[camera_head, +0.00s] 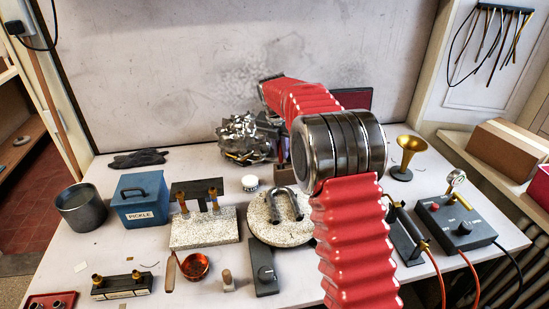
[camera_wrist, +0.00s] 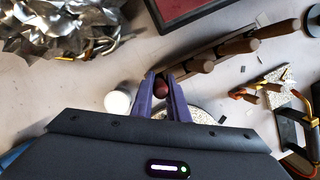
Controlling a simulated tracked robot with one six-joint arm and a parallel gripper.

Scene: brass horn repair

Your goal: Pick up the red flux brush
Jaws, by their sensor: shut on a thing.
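In the wrist view my gripper (camera_wrist: 160,79) has its two purple fingers closed around a small dark red, rounded thing (camera_wrist: 160,89), which looks like the end of the red flux brush. The rest of the brush is hidden below or behind the fingers. It sits at the near end of a brown rack (camera_wrist: 222,48) with wooden-handled tools. I cannot tell whether the brush is clear of the rack.
A white-lidded jar (camera_wrist: 117,102) stands just left of the fingers. Crumpled metal (camera_head: 245,138) lies at the back. A round stone plate (camera_head: 266,230) with a U-shaped piece, a blue pickle box (camera_head: 140,201) and a control box (camera_head: 456,222) crowd the bench.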

